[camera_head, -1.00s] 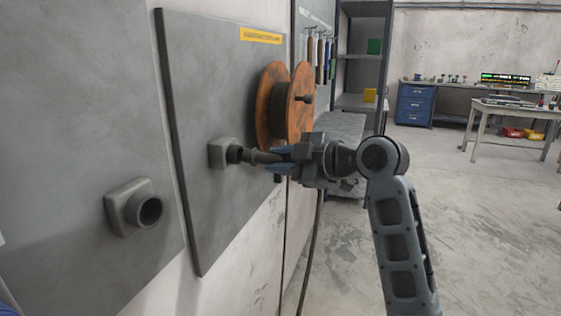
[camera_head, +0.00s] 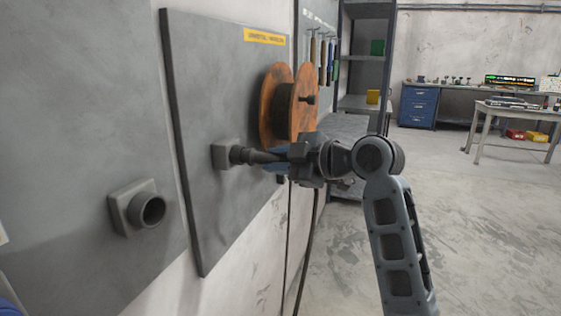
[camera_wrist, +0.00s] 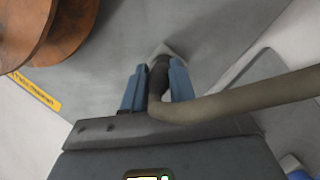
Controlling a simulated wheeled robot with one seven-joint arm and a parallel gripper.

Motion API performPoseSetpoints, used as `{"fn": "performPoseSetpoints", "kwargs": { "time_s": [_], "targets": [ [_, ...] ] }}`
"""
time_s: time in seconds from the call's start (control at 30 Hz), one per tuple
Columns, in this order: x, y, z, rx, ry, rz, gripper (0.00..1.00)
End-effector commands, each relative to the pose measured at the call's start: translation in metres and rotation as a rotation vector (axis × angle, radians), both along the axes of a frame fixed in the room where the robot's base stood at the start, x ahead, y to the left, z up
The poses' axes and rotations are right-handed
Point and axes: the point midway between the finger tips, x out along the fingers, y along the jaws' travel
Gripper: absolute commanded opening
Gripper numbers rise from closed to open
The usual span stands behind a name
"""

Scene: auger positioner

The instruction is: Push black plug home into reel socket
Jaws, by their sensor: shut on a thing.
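The black plug (camera_head: 262,156) is held level in my gripper (camera_head: 274,158), its front end at the grey reel socket (camera_head: 224,155) on the wall panel. In the wrist view the blue fingers of my gripper (camera_wrist: 158,85) are shut on both sides of the plug (camera_wrist: 158,72). The socket (camera_wrist: 168,50) shows just beyond the plug. The plug's tip meets or enters the socket mouth; how deep it sits I cannot tell. A thick cable (camera_wrist: 230,102) bends from the plug to the right.
The orange cable reel (camera_head: 282,105) is mounted above and right of the socket, close to my gripper. A second, empty grey socket (camera_head: 138,208) is on the nearer panel at left. Shelving (camera_head: 362,100) stands behind; the floor (camera_head: 480,230) at right is clear.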

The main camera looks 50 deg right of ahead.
Motion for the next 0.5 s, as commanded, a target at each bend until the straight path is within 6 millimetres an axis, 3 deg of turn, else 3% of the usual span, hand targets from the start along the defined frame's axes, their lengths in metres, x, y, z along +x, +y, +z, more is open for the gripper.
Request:
{"fn": "performPoseSetpoints", "kwargs": {
  "time_s": [0.5],
  "targets": [
    [0.011,0.004,0.000,0.001,-0.001,0.000,0.00]
  ]
}}
